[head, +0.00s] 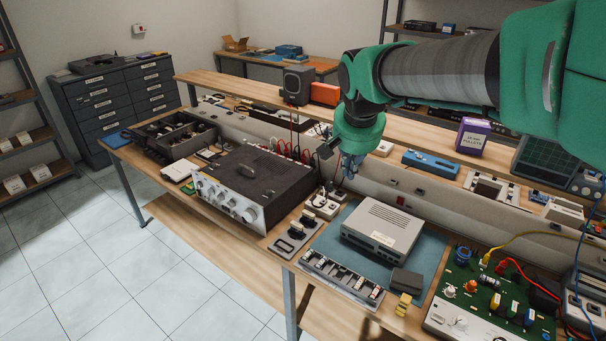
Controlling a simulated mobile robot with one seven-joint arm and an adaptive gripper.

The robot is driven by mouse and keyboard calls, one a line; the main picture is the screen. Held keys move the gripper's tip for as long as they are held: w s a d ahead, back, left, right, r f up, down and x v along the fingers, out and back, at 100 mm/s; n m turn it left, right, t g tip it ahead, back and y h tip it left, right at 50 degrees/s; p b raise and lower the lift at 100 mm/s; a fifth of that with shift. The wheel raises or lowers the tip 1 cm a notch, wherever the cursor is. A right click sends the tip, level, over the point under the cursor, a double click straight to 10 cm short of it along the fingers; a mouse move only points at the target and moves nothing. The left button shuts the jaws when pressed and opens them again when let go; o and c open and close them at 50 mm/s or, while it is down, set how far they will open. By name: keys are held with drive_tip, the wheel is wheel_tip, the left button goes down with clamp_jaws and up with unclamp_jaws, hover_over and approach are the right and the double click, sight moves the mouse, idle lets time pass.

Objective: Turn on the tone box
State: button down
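No box carries a label that I can read as the tone box, so I cannot tell which one it is. A light grey box (383,226) with a slotted top lies on a blue-green mat (430,262). A large dark unit with a silver knobbed front (230,198) stands to its left. A green board with knobs and coloured leads (485,298) is at the lower right. My gripper (350,166) hangs from my green arm above the bench, behind and left of the grey box, apart from it. Its fingers are small and partly hidden; their opening is unclear.
Small parts crowd the bench front. The tiled floor (120,270) at left is clear.

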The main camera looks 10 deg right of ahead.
drive_tip(key=w+f+m+p, duration=0.1)
drive_tip(key=w+f, duration=0.2)
drive_tip(key=w, duration=0.9)
drive_tip(key=m+g+h+p, duration=0.2)
drive_tip(key=m+p, duration=0.1)
drive_tip(key=m, duration=0.1)
hover_over(313, 198)
drive_tip(key=s+a, duration=0.1)
drive_tip(key=a, duration=0.1)
wheel_tip(313, 198, down, 22)
drive_tip(key=shift+s+a, duration=0.1)
drive_tip(key=shift+s, duration=0.05)
drive_tip(key=shift+f, duration=0.2)
drive_tip(key=b+x, duration=0.1)
drive_tip(key=x, duration=0.3)
drive_tip(key=b+x, duration=0.1)
drive_tip(key=x, duration=0.4)
drive_tip(key=b+x, duration=0.1)
drive_tip(key=x, duration=0.3)
drive_tip(key=shift+a+f, duration=0.3)
drive_tip(key=shift+f, duration=0.15)
drive_tip(key=shift+d+p, duration=0.1)
drive_tip(key=shift+p, duration=0.4)
